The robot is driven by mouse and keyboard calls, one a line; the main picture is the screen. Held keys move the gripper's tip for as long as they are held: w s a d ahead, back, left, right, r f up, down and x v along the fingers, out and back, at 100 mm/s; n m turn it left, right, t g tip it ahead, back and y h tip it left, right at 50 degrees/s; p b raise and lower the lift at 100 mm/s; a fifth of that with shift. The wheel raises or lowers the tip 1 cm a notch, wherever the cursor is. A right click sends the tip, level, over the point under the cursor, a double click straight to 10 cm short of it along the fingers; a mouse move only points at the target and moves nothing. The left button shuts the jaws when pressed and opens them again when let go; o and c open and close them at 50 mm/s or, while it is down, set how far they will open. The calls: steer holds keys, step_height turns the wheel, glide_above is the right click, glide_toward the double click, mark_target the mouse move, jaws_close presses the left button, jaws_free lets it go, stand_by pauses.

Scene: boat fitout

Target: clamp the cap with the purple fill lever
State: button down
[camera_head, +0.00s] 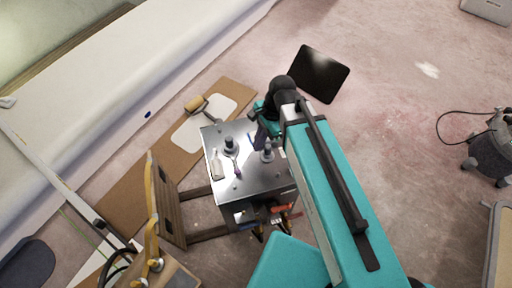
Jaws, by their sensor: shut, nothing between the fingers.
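A grey metal box (252,187) has two dark round fittings on its top. The left fitting (230,144) looks like a cap. A thin lever with a small purple end (238,173) lies just in front of it, pointing towards the near side. The right fitting (267,155) stands near the box's right edge. My gripper (259,137) is over the far right part of the box top, near the right fitting and apart from the purple lever. It is shut and empty. My arm hides part of the box's right side, and the cap's clamping state is too small to tell.
A light flat tool (216,164) lies at the box top's left edge. A wooden frame (170,205) stands close on the left. A roller (196,103) and white tray (205,123) lie on cardboard behind. A dark panel (320,74) lies on the floor beyond my arm. Floor to the right is mostly free.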

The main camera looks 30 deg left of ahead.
steer(key=shift+w+d+r, duration=0.1)
steer(key=shift+d+r, duration=0.05)
steer(key=shift+r, duration=0.4)
steer(key=w+d+f+n+t, duration=0.1)
steer(key=w+d+f, duration=0.1)
steer(key=w+d, duration=0.3)
steer(key=w+d+f+n, duration=0.1)
steer(key=w+d+f, duration=0.1)
steer(key=d, duration=0.6)
steer(key=w+d+f+n+t, duration=0.1)
steer(key=w+d+f, duration=0.25)
steer(key=d, duration=0.25)
steer(key=w+d+f+n+h, duration=0.1)
steer(key=d+f+n, duration=0.1)
steer(key=d, duration=0.8)
steer(key=w+d+f+n+h, duration=0.1)
steer(key=d+f+n, duration=0.1)
steer(key=d, duration=0.7)
steer(key=s+f+g, duration=0.2)
steer(key=s+f, duration=0.7)
steer(key=s, duration=0.4)
steer(key=s+f+g, duration=0.3)
steer(key=s+f, duration=0.6)
steer(key=s, duration=0.4)
steer(key=shift+d, duration=0.45)
